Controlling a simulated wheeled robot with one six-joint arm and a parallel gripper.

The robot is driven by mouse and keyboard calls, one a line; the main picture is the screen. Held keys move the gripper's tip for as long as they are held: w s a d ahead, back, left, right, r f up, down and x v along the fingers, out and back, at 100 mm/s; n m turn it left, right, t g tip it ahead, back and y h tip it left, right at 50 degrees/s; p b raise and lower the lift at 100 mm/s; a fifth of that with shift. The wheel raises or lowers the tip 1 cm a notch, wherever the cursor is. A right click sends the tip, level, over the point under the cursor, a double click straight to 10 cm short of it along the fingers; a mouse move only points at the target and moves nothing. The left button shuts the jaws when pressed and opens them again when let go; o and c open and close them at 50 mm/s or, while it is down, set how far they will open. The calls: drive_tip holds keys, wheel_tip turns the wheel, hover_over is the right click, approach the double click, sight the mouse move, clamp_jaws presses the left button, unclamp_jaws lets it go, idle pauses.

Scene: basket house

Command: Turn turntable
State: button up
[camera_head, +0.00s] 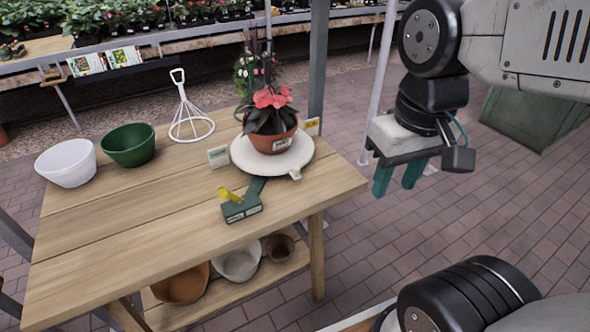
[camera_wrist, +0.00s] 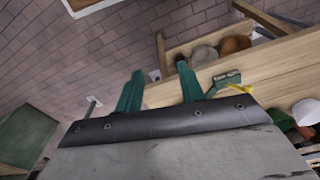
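The turntable is a round off-white disc (camera_head: 242,160) near the right back part of the wooden table, with a small tab (camera_head: 295,174) at its front right edge. A terracotta pot (camera_head: 271,139) with a red-flowered plant stands on it. A dark green block with a yellow piece (camera_head: 240,208) sits in front, with a green strip running toward the disc; it also shows in the wrist view (camera_wrist: 222,80). My gripper (camera_head: 398,180) is open and empty, its teal fingers apart, right of the table and clear of the turntable. The wrist view shows both fingers (camera_wrist: 158,80); I cannot make out the disc there.
A white bowl (camera_head: 66,165), a green bowl (camera_head: 130,147) and a white wire stand (camera_head: 190,122) are at the table's left and back. A small card (camera_head: 218,157) stands left of the disc. A grey post (camera_head: 318,60) rises behind.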

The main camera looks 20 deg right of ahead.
wheel_tip(320, 180, down, 3)
drive_tip(key=w+m+g, duration=0.1)
drive_tip(key=w+g, duration=0.1)
drive_tip(key=m+t+y, duration=1.2)
drive_tip(key=m+y, duration=0.2)
drive_tip(key=m, duration=1)
approach(296, 167)
drive_tip(key=shift+w+a+f, duration=0.2)
drive_tip(key=shift+w+a, duration=0.1)
drive_tip(key=shift+a, duration=0.15)
drive_tip(key=shift+w+a+f, duration=0.25)
drive_tip(key=shift+w+a, duration=0.05)
drive_tip(key=shift+a, duration=0.1)
drive_tip(key=shift+w+a+r, duration=0.1)
drive_tip(key=shift+w, duration=0.2)
drive_tip(key=x, duration=0.7)
drive_tip(key=shift+a+r, duration=0.15)
drive_tip(key=shift+a, duration=0.05)
